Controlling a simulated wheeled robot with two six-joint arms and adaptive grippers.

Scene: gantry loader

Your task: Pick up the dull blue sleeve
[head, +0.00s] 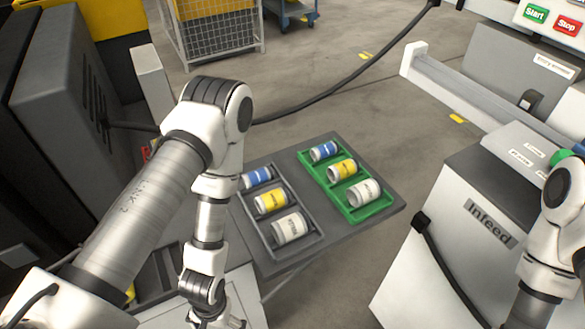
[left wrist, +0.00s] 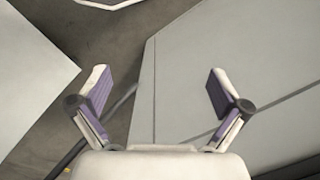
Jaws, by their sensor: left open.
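Two blue-banded sleeves show in the head view. One blue sleeve (head: 257,177) lies on its side at the far end of the grey tray (head: 309,246), partly beside my left arm. The other blue sleeve (head: 323,151) lies at the far end of the green tray (head: 385,205). I cannot tell for certain which blue is the duller. My left gripper (left wrist: 159,88) is open and empty in the left wrist view, above pale flat panels, with no sleeve between its fingers. In the head view my left arm reaches down to the bottom edge, nearer than the trays. My right gripper is out of view.
Yellow sleeves (head: 270,201) (head: 342,169) and white sleeves (head: 289,228) (head: 364,191) share the two trays on a dark table (head: 336,234). The Infeed machine (head: 455,225) stands to the right. A black cable (head: 330,93) crosses behind. Open floor lies beyond the table.

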